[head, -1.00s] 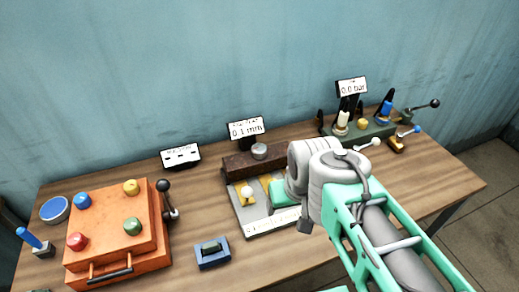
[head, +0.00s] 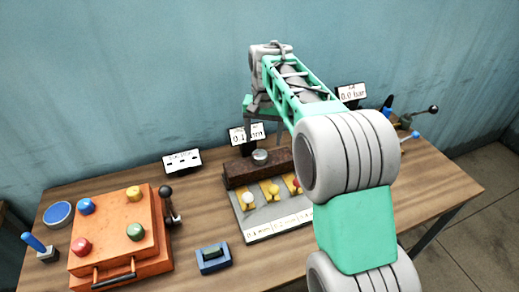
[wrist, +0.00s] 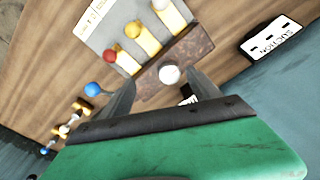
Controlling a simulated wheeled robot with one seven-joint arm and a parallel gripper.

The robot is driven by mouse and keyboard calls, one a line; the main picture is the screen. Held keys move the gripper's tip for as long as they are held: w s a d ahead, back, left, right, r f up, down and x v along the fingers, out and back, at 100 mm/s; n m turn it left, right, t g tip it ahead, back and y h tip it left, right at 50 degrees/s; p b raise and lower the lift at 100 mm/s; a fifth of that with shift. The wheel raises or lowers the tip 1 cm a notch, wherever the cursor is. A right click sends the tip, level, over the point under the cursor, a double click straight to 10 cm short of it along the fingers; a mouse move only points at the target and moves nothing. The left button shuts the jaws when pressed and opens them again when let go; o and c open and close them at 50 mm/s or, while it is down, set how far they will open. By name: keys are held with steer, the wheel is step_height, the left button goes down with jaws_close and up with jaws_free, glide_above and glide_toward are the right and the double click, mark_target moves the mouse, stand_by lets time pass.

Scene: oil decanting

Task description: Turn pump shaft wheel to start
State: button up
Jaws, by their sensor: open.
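My gripper (head: 264,128) is high over the back of the table, above the dark brown block (head: 235,172), with its green palm toward the wall. In the wrist view my gripper (wrist: 163,88) is open and empty, and a round grey knob (wrist: 169,74) on the block shows between its fingers, apart from them. No part is clearly recognisable as the pump shaft wheel. The fixture by the "0.0 bar" sign (head: 351,92) at the back right is mostly hidden behind my arm. Its blue part (head: 387,106) and a black-ball lever (head: 433,110) show.
An orange box (head: 115,240) with coloured knobs and a black-ball lever stands at left, near a blue dish (head: 58,213). A grey plate (head: 250,225) with yellow pieces lies before the block. A blue-grey block (head: 213,258) lies front centre. Bare wood lies between them.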

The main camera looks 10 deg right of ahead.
glide_above(260, 154)
step_height(260, 154, down, 3)
steer(key=shift+f+m+g, duration=0.1)
steer(key=shift+m+g, duration=0.2)
steer(key=shift+m, duration=0.1)
step_height(260, 154, down, 8)
steer(key=shift+r+p, duration=0.25)
steer(key=shift+p, duration=0.65)
steer(key=c, duration=1.4)
